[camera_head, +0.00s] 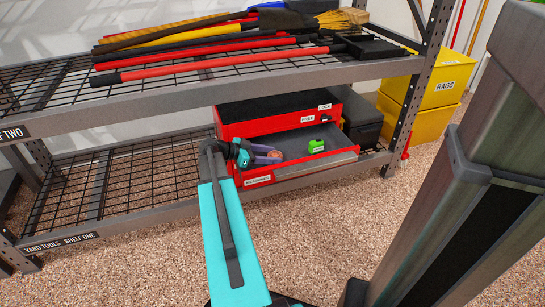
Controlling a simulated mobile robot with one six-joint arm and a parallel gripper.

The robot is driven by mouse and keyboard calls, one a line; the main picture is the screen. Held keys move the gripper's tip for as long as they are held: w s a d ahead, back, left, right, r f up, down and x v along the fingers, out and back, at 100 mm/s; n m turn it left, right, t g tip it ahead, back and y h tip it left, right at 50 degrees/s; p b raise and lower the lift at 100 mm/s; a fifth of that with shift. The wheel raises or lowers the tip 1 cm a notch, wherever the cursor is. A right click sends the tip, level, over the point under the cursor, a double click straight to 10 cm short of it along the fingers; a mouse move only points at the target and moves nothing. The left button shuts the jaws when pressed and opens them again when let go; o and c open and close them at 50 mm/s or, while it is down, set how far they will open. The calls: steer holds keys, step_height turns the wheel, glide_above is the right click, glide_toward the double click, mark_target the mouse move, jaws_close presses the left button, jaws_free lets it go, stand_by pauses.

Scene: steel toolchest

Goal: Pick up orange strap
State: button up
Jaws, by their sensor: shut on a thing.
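The orange strap (273,154) shows as a small, round orange-brown shape in the left part of the open drawer of the red toolchest (231,131). My gripper (272,155), with purple fingers, reaches into the drawer from the left. It is shut on the orange strap, which sits between its fingertips. The strap is small here and partly hidden by the fingers. I cannot tell whether it touches the drawer floor.
A green item (316,146) lies in the drawer to the right of my gripper. The toolchest stands on the lower rack shelf, under a shelf of long-handled tools (215,66). A dark box (362,119) and yellow bins (437,84) stand to the right.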

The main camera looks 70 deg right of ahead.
step_height(320, 180, up, 10)
steer(key=p, duration=0.3)
steer(key=shift+p, duration=0.3)
stand_by(0.5)
